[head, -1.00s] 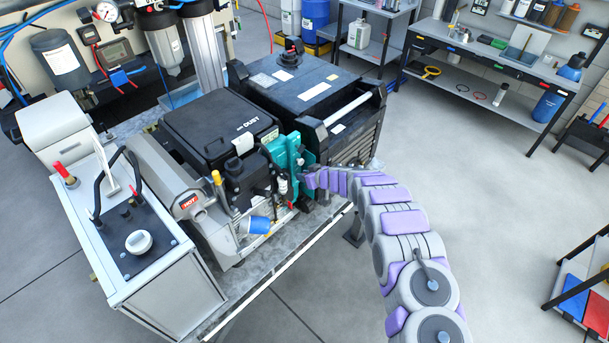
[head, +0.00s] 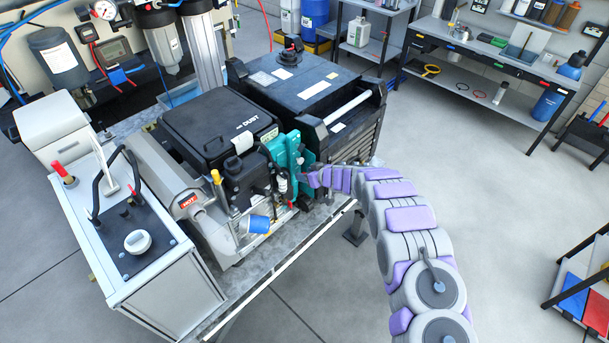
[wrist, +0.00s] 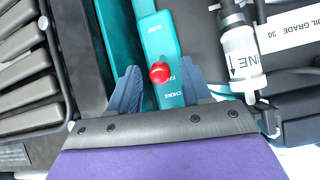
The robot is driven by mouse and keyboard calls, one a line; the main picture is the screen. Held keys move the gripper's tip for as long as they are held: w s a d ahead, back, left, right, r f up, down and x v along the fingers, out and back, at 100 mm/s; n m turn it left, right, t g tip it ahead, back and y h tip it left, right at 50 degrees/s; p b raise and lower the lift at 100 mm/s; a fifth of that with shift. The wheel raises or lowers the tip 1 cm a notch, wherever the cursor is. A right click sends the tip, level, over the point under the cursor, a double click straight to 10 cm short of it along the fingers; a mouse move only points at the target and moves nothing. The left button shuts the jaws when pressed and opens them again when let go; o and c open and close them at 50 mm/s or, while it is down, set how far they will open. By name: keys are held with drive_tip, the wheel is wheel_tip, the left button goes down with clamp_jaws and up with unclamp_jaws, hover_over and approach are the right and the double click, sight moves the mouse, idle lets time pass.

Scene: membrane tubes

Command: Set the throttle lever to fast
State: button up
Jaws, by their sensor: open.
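The throttle lever ends in a round red knob (wrist: 160,72) on a narrow teal plate (wrist: 160,45) in the wrist view. The plate reads SLOW above, then a partly covered word starting with F beside the knob, then CHOKE below. My gripper (wrist: 160,82) is open, with one blue finger on each side of the plate and the knob between the fingertips. I see no clear contact with the knob. In the head view, my gripper (head: 313,178) is at the teal housing (head: 288,152) on the engine's front; the knob cannot be made out there.
A clear fuel filter (wrist: 241,55) with a hose stands right of my gripper in the wrist view. Grey fins (wrist: 32,60) lie to the left. In the head view, a blue oil filter (head: 258,224) sits low in front. The floor at right is largely open.

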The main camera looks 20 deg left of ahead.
drive_tip(key=b+v, duration=0.1)
drive_tip(key=v, duration=1.4)
drive_tip(key=shift+s+d+b, duration=0.2)
drive_tip(key=shift+d+b, duration=0.15)
drive_tip(key=shift+b, duration=0.05)
